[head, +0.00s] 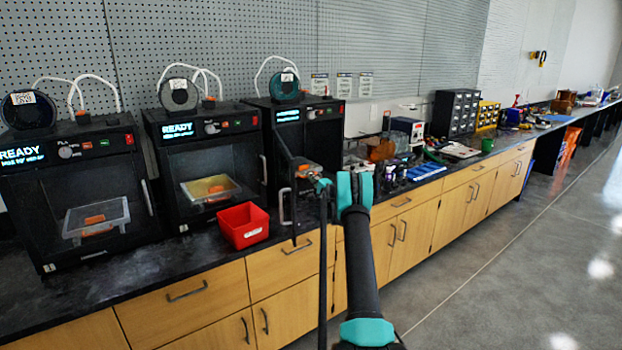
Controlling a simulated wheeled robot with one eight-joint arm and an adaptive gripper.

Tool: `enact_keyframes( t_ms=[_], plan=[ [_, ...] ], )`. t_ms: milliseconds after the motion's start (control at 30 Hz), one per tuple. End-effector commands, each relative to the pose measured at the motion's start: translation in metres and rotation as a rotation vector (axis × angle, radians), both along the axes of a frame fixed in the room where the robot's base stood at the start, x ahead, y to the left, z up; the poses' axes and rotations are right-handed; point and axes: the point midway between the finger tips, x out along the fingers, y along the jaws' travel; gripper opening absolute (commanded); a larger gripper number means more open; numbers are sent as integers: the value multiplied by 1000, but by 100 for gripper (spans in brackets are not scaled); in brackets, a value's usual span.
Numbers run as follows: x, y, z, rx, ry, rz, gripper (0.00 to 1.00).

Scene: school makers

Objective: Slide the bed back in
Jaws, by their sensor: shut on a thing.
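The right-hand printer (308,112) is black with a lit display, and its front appears open. A bed with an orange piece (303,168) shows at its front, at the level of the chamber. My gripper (318,184), with teal parts, is shut at the bed's front edge. The exact contact is small and partly hidden by my arm. How far the bed sticks out is hard to tell.
Two more black printers, the left one (75,165) and the middle one (203,130), stand left on the dark counter. A red bin (243,226) sits before the middle one. Tools and a drawer cabinet (455,112) crowd the counter rightward. The grey floor (530,260) at right is clear.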

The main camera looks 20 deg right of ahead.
Motion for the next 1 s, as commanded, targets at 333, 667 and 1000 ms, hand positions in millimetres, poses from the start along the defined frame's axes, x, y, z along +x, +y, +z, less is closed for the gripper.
enact_keyframes(
  t_ms=[333,667,1000],
  plan=[
    [4,1,2,1,2,-4,13],
    [2,2,2,1,1,-1,29],
    [-20,-9,-3,0,1,-4,29]
  ],
)
